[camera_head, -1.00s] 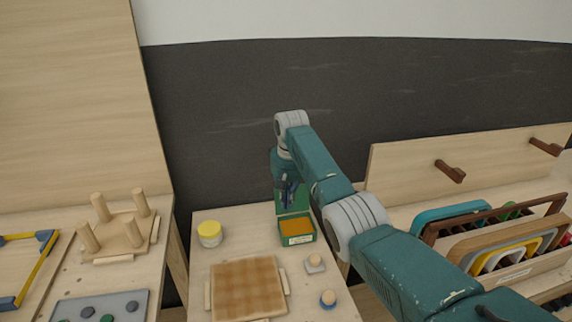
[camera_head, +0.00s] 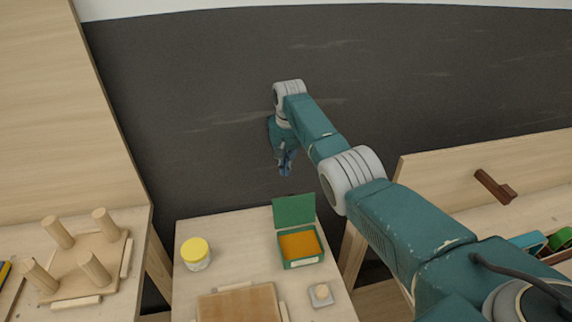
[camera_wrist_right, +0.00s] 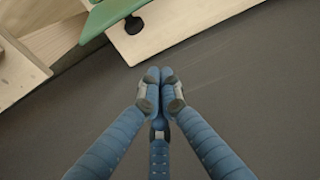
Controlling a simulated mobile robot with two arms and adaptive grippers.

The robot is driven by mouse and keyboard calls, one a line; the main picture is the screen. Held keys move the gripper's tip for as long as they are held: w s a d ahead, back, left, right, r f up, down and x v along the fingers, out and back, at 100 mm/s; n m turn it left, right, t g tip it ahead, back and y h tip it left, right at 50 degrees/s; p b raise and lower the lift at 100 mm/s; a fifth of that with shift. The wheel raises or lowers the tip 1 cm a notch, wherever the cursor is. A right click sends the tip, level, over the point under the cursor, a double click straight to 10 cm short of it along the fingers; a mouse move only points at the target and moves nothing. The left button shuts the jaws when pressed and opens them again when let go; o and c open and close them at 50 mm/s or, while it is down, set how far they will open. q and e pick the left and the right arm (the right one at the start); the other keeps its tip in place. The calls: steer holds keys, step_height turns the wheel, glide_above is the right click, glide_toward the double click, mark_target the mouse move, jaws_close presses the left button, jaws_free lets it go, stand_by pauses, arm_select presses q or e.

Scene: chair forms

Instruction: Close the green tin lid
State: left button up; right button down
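The green tin (camera_head: 302,262) stands near the back edge of the middle table, with orange contents showing inside. Its green lid (camera_head: 294,210) stands open, upright at the back of the tin. My right gripper (camera_head: 285,172) is behind and above the lid, apart from it, with its fingers pointing down. In the right wrist view, the fingertips (camera_wrist_right: 162,76) are together with nothing seen between them. A green surface (camera_wrist_right: 115,14) at the top of that view looks like part of the open lid. My left gripper is not in view.
A yellow-lidded jar (camera_head: 196,253) stands left of the tin. A wooden board (camera_head: 240,304) and a small knobbed block (camera_head: 321,294) are in front. A pegged wooden piece (camera_head: 85,262) sits on the left table.

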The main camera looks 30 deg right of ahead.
mark_target(293, 208)
arm_select(q)
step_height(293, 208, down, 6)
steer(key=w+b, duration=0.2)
steer(key=b, duration=0.4)
arm_select(e)
step_height(293, 208, down, 7)
steer(key=w, duration=0.1)
arm_select(q)
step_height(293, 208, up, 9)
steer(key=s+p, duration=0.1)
steer(key=p, duration=0.8)
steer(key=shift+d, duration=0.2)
arm_select(e)
steer(key=shift+s+a+r, duration=0.1)
steer(key=shift+s+r, duration=0.1)
steer(key=shift+s, duration=0.4)
steer(key=shift+s+a+r, duration=0.1)
steer(key=shift+s+r, duration=0.05)
steer(key=shift+s, duration=0.5)
steer(key=shift+s+a+r, duration=0.1)
steer(key=shift+s+r, duration=0.1)
steer(key=shift+s, duration=0.4)
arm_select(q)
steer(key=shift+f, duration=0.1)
